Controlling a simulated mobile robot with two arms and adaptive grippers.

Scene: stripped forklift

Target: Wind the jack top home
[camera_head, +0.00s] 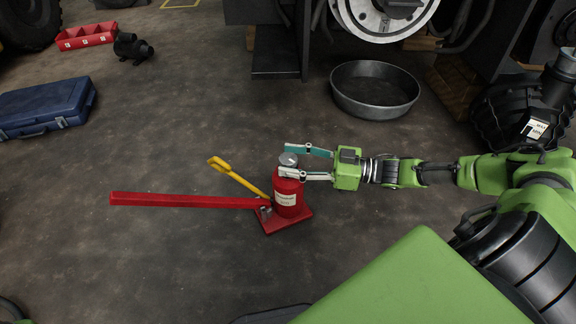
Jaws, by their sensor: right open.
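A red bottle jack (287,197) stands upright on its square red base (291,222) on the floor, at the middle of the head view. Its grey round top (288,159) shows at the upper end of the body. A long red bar (185,200) runs left from the jack's foot, and a yellow handle (237,178) slants up to the left. My right gripper (292,160) reaches in from the right, open, with its fingers on either side of the jack top. I cannot tell whether they touch it. My left gripper is not in view.
A round metal pan (374,90) lies behind to the right, near the stripped forklift (275,50). A blue case (45,107) and a red tray (86,36) lie at the left.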

